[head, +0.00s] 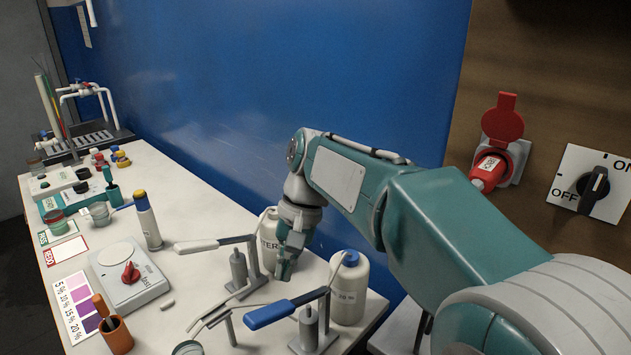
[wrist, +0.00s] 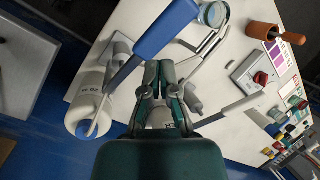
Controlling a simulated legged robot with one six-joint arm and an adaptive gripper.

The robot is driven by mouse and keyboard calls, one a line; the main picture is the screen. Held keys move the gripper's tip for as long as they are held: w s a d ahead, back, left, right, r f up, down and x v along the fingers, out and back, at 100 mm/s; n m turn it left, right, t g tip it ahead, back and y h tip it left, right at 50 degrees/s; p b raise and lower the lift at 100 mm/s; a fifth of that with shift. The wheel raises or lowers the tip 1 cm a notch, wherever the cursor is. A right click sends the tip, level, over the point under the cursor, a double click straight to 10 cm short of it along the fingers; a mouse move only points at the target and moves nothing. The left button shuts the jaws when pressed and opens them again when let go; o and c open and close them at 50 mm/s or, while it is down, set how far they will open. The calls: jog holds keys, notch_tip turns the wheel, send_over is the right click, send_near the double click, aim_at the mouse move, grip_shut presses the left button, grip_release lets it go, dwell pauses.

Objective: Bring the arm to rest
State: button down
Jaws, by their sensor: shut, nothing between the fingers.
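My arm reaches in from the right in the head view, bent at the elbow, with the hand hanging down over the near right part of the white bench (head: 200,275). My gripper (head: 283,275) is shut and empty, pointing down. It is among two lever stands, in front of a white bottle (head: 270,240) that it partly hides. In the wrist view, my gripper (wrist: 165,68) has its fingertips together, with the blue lever handle (wrist: 167,28) close by. I cannot tell whether anything touches the fingers.
The blue-handled lever (head: 270,314), the white-handled lever (head: 205,245) and a blue-capped bottle (head: 349,287) stand close around the hand. A stirrer (head: 129,274) with a red knob is further left. A red plug (head: 489,170) and an OFF/ON switch (head: 592,190) are on the brown wall at right.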

jog(key=s+d+f+t+h, duration=0.1)
jog(key=s+d+f+t, duration=0.1)
jog(key=s+d+t, duration=0.2)
jog(key=s+d+f+t+h, duration=0.1)
jog(key=s+d+t, duration=0.3)
jog(key=s+d, duration=0.7)
jog(key=d+f, duration=0.1)
jog(key=d, duration=0.6)
jog(key=shift+d+m+t+h, duration=0.3)
jog(key=shift+m+t+h, duration=0.1)
